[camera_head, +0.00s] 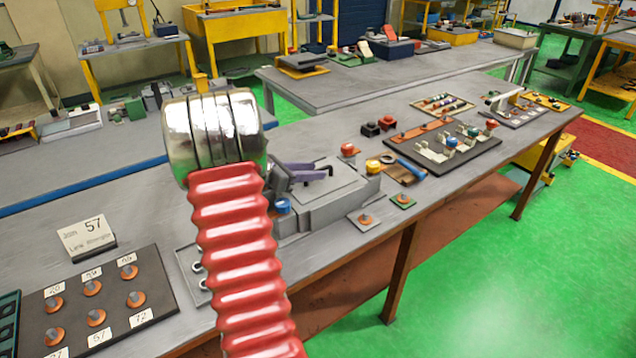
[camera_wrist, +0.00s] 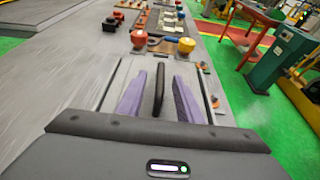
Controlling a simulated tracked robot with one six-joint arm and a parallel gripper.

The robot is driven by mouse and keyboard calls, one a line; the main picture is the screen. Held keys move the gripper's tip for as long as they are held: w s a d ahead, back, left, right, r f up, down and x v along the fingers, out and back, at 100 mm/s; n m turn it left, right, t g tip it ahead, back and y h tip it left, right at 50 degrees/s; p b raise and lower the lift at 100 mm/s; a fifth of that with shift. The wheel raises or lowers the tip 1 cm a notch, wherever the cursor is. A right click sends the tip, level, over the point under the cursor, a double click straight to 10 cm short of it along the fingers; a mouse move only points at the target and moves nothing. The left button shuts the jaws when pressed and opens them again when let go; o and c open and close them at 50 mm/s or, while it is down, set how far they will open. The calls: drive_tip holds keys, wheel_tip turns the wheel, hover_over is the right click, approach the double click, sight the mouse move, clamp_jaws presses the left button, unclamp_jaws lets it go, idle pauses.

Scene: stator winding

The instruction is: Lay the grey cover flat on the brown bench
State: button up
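The grey cover (camera_head: 338,196) is a flat grey lid on top of a grey box-shaped machine (camera_head: 345,225) on the bench. It also shows in the wrist view (camera_wrist: 120,88), with a black upright handle (camera_wrist: 158,92) in its middle. The bench has a grey top (camera_head: 325,132) and brown legs (camera_head: 403,270). My gripper (camera_head: 312,172) has purple fingers and is over the cover. In the wrist view its fingers (camera_wrist: 160,88) stand apart on both sides of the handle, with gaps between. My red arm hides part of the machine's left side.
A dark board with copper pieces (camera_head: 92,300) and a number sign (camera_head: 88,238) are at the near left. Small red and yellow parts (camera_head: 374,166) and a dark tray (camera_head: 458,145) lie to the right. Bare bench top shows behind the machine.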

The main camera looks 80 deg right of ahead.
drive_tip(key=shift+x, duration=1.5)
drive_tip(key=shift+c, duration=0.2)
clamp_jaws()
